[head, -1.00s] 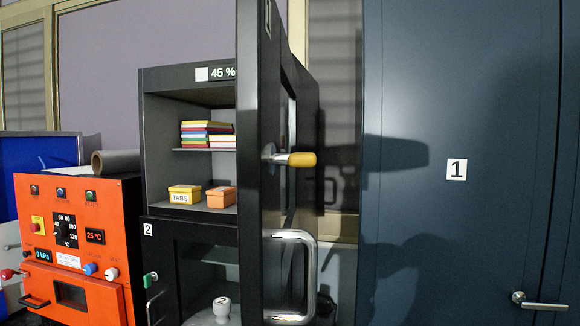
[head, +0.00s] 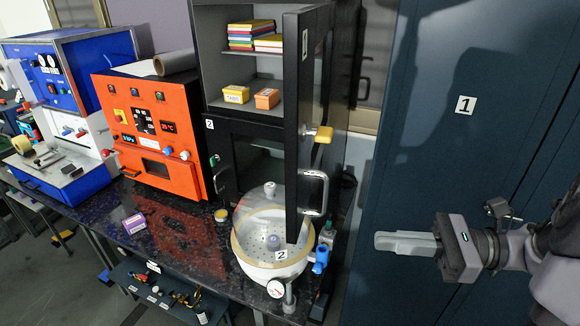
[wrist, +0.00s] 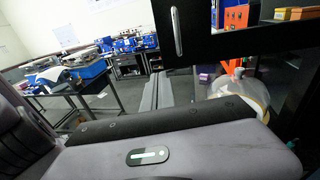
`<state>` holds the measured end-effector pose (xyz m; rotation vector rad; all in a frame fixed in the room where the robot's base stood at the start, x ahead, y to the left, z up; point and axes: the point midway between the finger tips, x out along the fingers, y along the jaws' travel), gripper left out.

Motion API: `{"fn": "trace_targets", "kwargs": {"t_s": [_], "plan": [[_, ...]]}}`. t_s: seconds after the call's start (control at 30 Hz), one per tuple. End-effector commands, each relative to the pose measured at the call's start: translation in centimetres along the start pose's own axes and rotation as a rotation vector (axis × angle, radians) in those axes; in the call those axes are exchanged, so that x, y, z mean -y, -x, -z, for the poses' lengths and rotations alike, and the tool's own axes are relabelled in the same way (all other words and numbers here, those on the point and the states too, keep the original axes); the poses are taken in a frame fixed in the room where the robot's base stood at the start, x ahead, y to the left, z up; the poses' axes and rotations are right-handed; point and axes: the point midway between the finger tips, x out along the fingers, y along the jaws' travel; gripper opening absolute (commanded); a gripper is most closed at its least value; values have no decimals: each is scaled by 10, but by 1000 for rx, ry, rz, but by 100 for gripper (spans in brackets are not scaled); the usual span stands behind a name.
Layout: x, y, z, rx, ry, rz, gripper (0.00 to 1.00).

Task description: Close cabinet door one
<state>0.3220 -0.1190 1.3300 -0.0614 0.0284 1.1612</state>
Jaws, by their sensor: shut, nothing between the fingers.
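The black cabinet door (head: 305,110) with a small number label at its top stands swung open, seen nearly edge-on. It has a yellow-ended latch handle (head: 323,135) and a silver bar handle (head: 315,193). The open cabinet (head: 245,100) shows its shelves to the left of the door. In the wrist view the dark door panel (wrist: 250,38) with its bar handle (wrist: 177,32) fills the upper right. My gripper (head: 378,241) is shut and empty, right of the door and apart from it, fingers pointing left. Its fingers also show in the wrist view (wrist: 157,76).
A glass-domed vessel (head: 266,228) stands on the dark bench (head: 190,240), below and beside the door. An orange oven (head: 150,135) stands left of the cabinet. A large blue door (head: 455,60) marked 1 is behind my arm.

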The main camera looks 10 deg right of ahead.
Motion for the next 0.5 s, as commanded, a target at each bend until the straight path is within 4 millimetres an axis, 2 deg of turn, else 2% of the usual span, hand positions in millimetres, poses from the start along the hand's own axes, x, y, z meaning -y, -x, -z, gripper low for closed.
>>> {"fn": "trace_targets", "kwargs": {"t_s": [0.07, 0.17, 0.5], "plan": [[9, 13, -7, 51, -29, 51, 0], [12, 5, -4, 62, -34, 57, 0], [14, -68, -7, 58, -32, 51, 0]]}}
